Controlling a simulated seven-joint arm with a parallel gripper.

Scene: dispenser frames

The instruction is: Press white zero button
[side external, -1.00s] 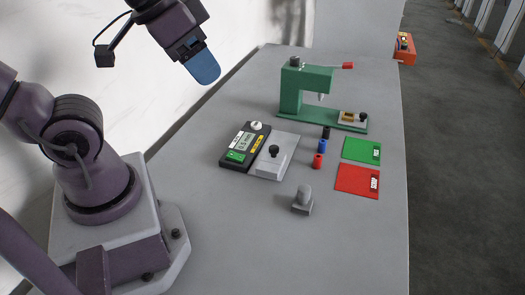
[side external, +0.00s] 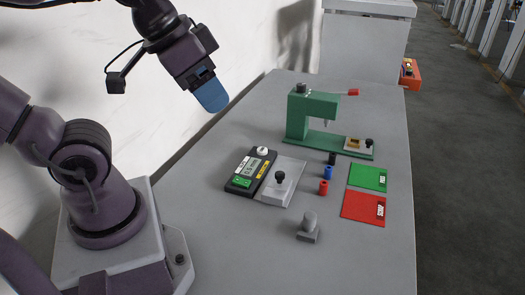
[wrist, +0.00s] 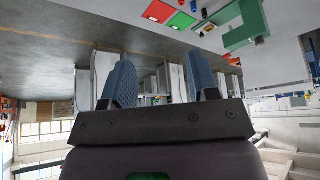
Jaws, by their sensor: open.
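The white zero button (side external: 263,150) is a round white knob at the far end of a dark gauge box (side external: 250,171) on the grey table. The box also has a pale display and green and yellow labels. My gripper (side external: 211,95) is in the air, up and left of the button and well apart from it. In the side external view its blue fingers overlap, but the wrist view shows two separated blue fingers (wrist: 162,84) with nothing between them. I cannot make out the button in the wrist view.
Beside the gauge stands a grey block with a black knob (side external: 280,180). A green press (side external: 312,112) stands behind. Small black, blue and red cylinders (side external: 327,174), a green pad (side external: 368,177), a red pad (side external: 363,207) and a grey post (side external: 308,228) are on the right.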

